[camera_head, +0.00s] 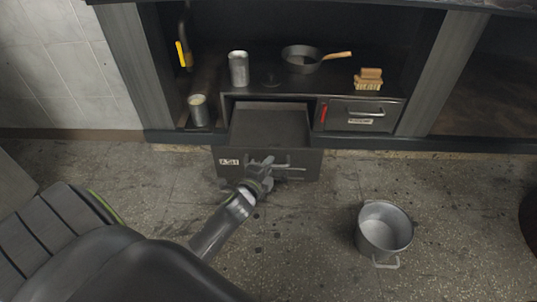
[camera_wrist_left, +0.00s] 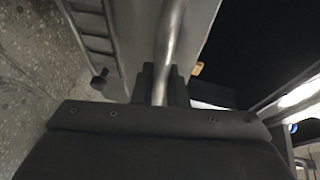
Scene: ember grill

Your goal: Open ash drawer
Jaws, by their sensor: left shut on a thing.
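The ash drawer (camera_head: 225,173) is a dark metal drawer with a white label on its front. It is pulled out of the unit, and its inside shows from above. A horizontal bar handle (camera_head: 292,168) runs across its front. My left gripper (camera_head: 264,170) is at the drawer front, shut on the handle. In the left wrist view the round metal bar (camera_wrist_left: 166,50) passes between the dark fingers (camera_wrist_left: 160,85). My right gripper is not in view.
A metal pot (camera_head: 384,230) stands on the floor to the right. A closed drawer (camera_head: 345,122) with a handle is right of the ash drawer. The floor between drawer and pot is clear.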

